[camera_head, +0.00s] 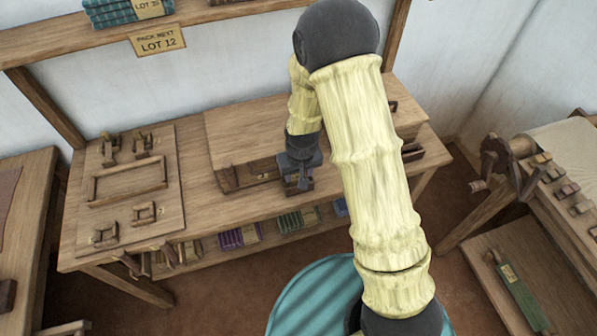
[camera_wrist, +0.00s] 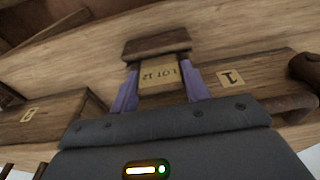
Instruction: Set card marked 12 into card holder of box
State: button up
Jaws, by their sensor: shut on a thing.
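The tan card (camera_wrist: 160,73) marked LOT 12 shows upside down in the wrist view, between the purple fingers of my gripper (camera_wrist: 161,88), which is shut on it. A dark wooden block (camera_wrist: 157,42) lies just past its edge; I cannot tell whether it is part of the card or of a holder. In the head view my gripper (camera_head: 297,180) is low at the front of the wooden box (camera_head: 240,132) on the bench. The arm hides part of the box front, and I cannot make out the card holder there.
In the wrist view, wooden parts bear a label 1 (camera_wrist: 230,77) and another small label (camera_wrist: 29,114) on either side. A sign (camera_head: 158,41) reads PACK NEXT LOT 12. A board with wooden fittings (camera_head: 130,185) lies left on the bench; cloth stacks (camera_head: 240,236) fill the shelf below.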

jog(key=shift+f, duration=0.2)
jog(key=o, duration=0.6)
jog(key=shift+o, duration=0.2)
jog(key=shift+r, duration=0.15)
notch_tip(320, 180, up, 12)
jog(key=s, duration=0.1)
jog(key=shift+s+d, duration=0.25)
jog(key=shift+s, duration=0.1)
jog(key=shift+w, duration=0.1)
